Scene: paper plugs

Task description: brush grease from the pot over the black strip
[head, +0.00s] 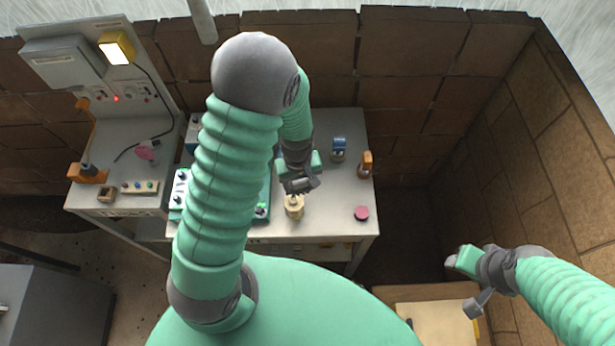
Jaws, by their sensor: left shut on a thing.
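My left gripper (299,184) is over the middle of the grey table, near its front. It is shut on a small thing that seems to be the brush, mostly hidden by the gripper. A cream pot (293,206) is directly below the fingertips; I cannot tell whether the brush is in it or above it. I cannot make out the black strip; my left arm covers part of the table. My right gripper (466,282) is at the lower right, away from the table, and its jaws are unclear.
A pink round thing (361,213) lies at the table's right front. A blue thing (338,147) and an orange-brown thing (365,163) stand behind it. A green panel with knobs (180,190) is on the left. A second bench (115,203) with a lamp (117,48) adjoins.

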